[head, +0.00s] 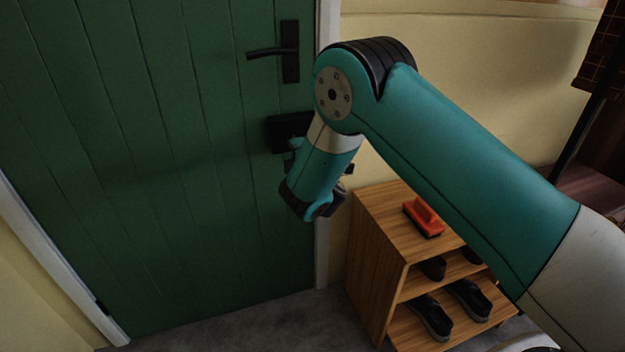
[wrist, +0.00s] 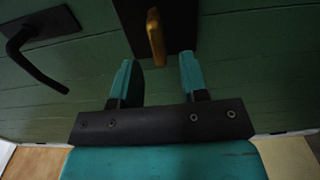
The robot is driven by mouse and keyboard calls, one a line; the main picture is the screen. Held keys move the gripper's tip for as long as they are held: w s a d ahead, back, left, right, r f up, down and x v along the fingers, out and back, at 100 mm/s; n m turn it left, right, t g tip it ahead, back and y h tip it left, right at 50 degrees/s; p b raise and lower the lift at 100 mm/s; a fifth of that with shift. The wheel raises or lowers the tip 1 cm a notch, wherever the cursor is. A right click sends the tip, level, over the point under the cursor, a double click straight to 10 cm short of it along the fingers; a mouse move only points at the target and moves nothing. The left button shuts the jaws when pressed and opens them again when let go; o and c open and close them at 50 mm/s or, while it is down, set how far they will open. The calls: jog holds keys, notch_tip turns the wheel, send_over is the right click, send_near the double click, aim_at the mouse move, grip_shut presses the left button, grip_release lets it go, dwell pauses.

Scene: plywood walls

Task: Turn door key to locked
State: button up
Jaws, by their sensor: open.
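The green door (head: 180,150) fills the left of the head view and is closed in its frame. A black lock plate (head: 288,130) sits on it below the handle, partly hidden by my arm. In the wrist view a brass-coloured key (wrist: 156,38) stands out from the dark lock plate (wrist: 183,22). My gripper (wrist: 160,70) is open, with its two teal fingers apart. The key is just ahead of the fingertips, roughly between them in the picture, and no contact shows. In the head view my arm hides the fingers and the key.
A black lever handle (head: 275,53) sits above the lock and also shows in the wrist view (wrist: 36,55). A wooden shoe rack (head: 374,250) stands at the right, with a red brush (head: 424,217) on top and dark shoes (head: 432,318) below.

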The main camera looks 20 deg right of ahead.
jog(key=s+d+b, duration=0.1)
jog(key=s+b, duration=1)
jog(key=s, duration=0.2)
